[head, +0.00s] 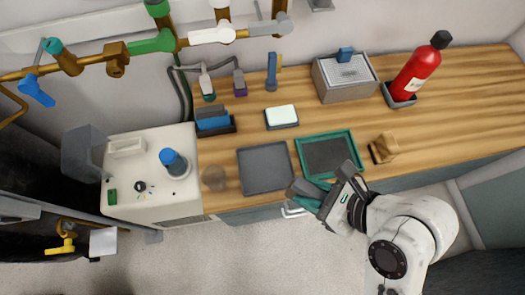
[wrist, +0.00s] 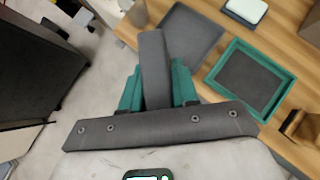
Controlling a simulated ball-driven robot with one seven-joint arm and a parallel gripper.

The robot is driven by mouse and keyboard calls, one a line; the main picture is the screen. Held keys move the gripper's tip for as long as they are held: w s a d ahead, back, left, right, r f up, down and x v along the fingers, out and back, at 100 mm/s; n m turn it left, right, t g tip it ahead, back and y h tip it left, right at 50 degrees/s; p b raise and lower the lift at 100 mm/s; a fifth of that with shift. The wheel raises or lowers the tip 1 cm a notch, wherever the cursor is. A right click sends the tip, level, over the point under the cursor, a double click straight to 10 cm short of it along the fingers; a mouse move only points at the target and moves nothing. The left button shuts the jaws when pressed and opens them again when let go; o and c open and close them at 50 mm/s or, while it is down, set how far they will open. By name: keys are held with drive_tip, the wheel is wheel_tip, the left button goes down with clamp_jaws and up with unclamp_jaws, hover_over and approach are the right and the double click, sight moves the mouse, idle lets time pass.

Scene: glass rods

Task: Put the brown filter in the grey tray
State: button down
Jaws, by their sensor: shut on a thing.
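My gripper (wrist: 156,88) has green fingers and hangs in front of the counter's front edge. It is shut on a flat dark grey slab (wrist: 153,62) that stands out lengthwise between the fingers. I cannot tell from its colour whether this slab is the brown filter. In the head view my gripper (head: 308,190) is low, just in front of the green-rimmed tray. The grey tray (head: 265,168) lies flat and empty on the counter, left of the green tray; it also shows in the wrist view (wrist: 188,36), beyond the slab's tip.
The green-rimmed tray (head: 298,148) has a dark grey floor. A brown wooden block (head: 385,148) stands right of it. A small brownish round thing (head: 214,178) stands left of the grey tray. A white pad on a dark dish (head: 281,116) lies behind; a red extinguisher (head: 415,75) stands back right.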

drive_tip(key=shift+w+a+f+b, duration=0.3)
drive_tip(key=shift+w+a+f, duration=0.85)
drive_tip(key=shift+w+f, duration=1)
drive_tip(key=shift+w+a+f+b, duration=0.25)
drive_tip(key=shift+w+a+f, duration=0.95)
drive_tip(key=shift+w+f, duration=1)
drive_tip(key=shift+w+a+f+b, duration=0.3)
drive_tip(key=shift+w+a+f, duration=0.85)
drive_tip(key=shift+w+f, duration=1)
drive_tip(key=c, duration=0.8)
unclamp_jaws()
drive_tip(key=shift+c, duration=0.2)
drive_tip(key=v, duration=1.2)
